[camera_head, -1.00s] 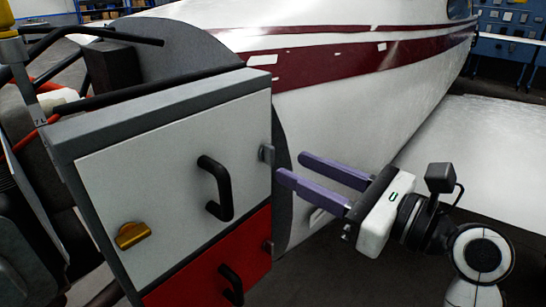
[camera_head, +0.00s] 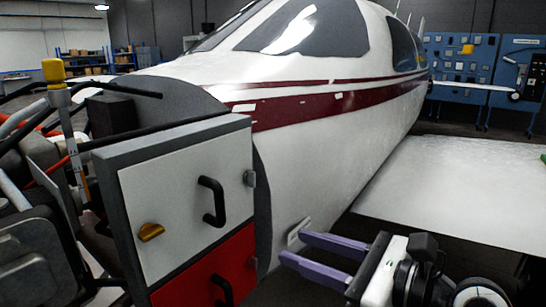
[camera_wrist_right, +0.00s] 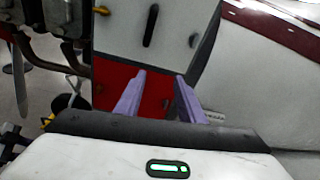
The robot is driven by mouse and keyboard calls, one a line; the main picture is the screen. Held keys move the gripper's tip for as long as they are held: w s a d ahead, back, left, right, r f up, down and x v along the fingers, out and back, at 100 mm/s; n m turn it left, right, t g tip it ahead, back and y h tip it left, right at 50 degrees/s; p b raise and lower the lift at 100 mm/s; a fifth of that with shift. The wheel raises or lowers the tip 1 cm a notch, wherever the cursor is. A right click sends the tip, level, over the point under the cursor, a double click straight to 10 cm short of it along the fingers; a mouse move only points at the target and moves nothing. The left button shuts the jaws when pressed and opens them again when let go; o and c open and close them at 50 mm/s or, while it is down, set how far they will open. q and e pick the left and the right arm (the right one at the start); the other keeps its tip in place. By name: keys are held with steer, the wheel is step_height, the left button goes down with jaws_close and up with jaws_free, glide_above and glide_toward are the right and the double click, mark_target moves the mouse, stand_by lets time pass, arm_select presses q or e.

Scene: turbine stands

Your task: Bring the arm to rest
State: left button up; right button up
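My right arm comes in at the lower right of the head view. Its gripper (camera_head: 309,255) has two purple fingers held apart with nothing between them. The fingers point left toward the cabinet's lower right side, and the gripper looks open and empty. In the right wrist view the two fingers (camera_wrist_right: 158,97) are spread in front of the red lower panel (camera_wrist_right: 113,82), with a visible gap between them. My left gripper is not in either current view.
A grey cabinet with a white door (camera_head: 175,205), black handle (camera_head: 212,202) and gold latch (camera_head: 151,232) stands at left. The white aircraft fuselage (camera_head: 330,140) fills the middle behind my gripper. A white wing (camera_head: 470,195) spreads at right. Engine parts and tubes crowd the far left.

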steer(key=w+d+f+n+h, duration=0.1)
steer(key=d+f+h, duration=0.2)
steer(key=d, duration=0.5)
steer(key=d+f+n+h, duration=0.1)
steer(key=d+f+h, duration=0.2)
steer(key=d, duration=0.5)
steer(key=s+d+f+n+h, duration=0.15)
steer(key=f+n, duration=0.25)
steer(key=f, duration=0.4)
steer(key=s+d+f+n+h, duration=0.1)
steer(key=d+f+n+h, duration=0.2)
steer(key=f, duration=0.5)
steer(key=s+d+f+n+g, duration=0.2)
steer(key=s+d+f+n, duration=0.1)
steer(key=s+f+n, duration=1.85)
steer(key=w+a+m, duration=0.1)
steer(key=a+m, duration=0.3)
steer(key=a, duration=0.8)
steer(key=shift+r, duration=0.15)
